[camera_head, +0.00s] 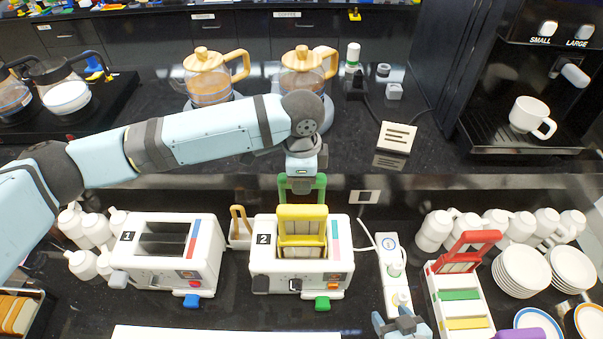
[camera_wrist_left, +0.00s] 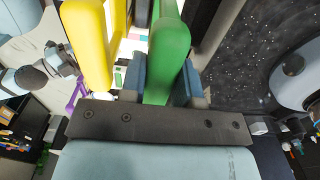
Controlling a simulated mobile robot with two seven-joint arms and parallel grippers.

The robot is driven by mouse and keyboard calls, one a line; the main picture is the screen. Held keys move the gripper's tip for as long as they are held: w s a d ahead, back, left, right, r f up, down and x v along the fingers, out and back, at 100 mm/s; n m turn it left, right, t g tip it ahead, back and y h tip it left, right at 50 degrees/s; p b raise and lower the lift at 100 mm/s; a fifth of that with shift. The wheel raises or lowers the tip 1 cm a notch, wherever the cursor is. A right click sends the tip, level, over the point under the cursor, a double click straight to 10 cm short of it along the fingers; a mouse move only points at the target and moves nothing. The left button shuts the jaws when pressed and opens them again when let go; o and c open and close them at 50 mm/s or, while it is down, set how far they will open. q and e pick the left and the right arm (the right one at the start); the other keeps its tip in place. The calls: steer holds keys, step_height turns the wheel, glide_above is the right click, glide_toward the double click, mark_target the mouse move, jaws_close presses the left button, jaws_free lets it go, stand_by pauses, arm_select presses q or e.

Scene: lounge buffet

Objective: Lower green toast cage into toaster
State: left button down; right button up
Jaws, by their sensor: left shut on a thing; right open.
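The green toast cage (camera_head: 320,188) is upright at the back of toaster 2 (camera_head: 263,283), behind the yellow toast cage (camera_head: 303,211). My left gripper (camera_head: 303,180) is shut on its green handle bar, which shows between the fingers in the left wrist view (camera_wrist_left: 168,45). The green cage's lower part is hidden behind the yellow cage, so I cannot tell how deep it sits. The yellow cage stands in the toaster's opening and also shows in the left wrist view (camera_wrist_left: 92,45). My right gripper (camera_head: 400,324) is open and low at the front, right of toaster 2.
Toaster 1 (camera_head: 133,257) stands to the left with an empty-looking opening. A rack with a red cage (camera_head: 473,243), stacked plates (camera_head: 522,272) and white mugs stand at the right. Two glass pots (camera_head: 207,80) (camera_head: 303,75) are behind my left arm.

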arm_select(q)
steer(key=shift+f, duration=0.8)
steer(key=c, duration=0.8)
jaws_free()
steer(key=shift+f, duration=0.1)
steer(key=shift+r, duration=3.55)
